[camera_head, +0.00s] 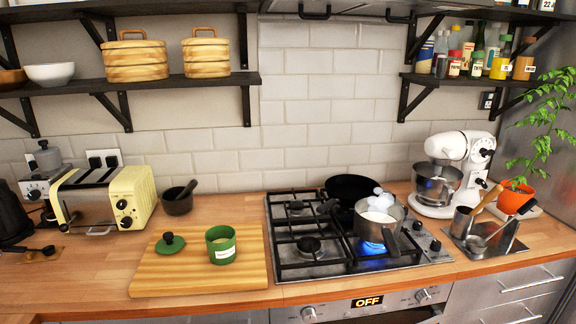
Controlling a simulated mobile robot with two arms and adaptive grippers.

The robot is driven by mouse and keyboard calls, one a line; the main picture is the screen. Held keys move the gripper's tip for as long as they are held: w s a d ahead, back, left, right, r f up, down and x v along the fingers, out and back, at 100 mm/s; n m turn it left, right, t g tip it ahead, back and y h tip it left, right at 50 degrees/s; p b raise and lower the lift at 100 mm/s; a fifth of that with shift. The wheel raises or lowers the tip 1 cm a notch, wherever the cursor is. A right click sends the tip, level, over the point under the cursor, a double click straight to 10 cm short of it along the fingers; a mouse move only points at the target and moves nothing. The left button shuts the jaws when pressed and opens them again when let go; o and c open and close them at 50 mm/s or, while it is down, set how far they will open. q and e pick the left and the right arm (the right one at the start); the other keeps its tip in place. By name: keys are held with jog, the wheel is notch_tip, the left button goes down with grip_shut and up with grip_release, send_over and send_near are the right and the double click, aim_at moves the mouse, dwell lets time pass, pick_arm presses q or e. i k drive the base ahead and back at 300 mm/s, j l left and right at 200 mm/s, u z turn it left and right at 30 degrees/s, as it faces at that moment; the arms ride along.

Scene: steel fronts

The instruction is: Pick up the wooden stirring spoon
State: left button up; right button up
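A wooden utensil, which looks like the wooden stirring spoon (488,198), leans up to the right out of a small steel holder (463,222) right of the stove. Its lower end is hidden inside the holder. The holder stands on a dark metal tray (482,248). A metal ladle (488,238) lies on the tray beside the holder. Neither of my grippers is in view.
A steel pot (380,228) gives off steam over a lit blue flame, close left of the tray. A white stand mixer (447,150) and an orange plant pot (515,199) stand behind. Free worktop (300,292) is narrow in front of the stove.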

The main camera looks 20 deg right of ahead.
aim_at(498, 189)
jog(key=z, duration=1.95)
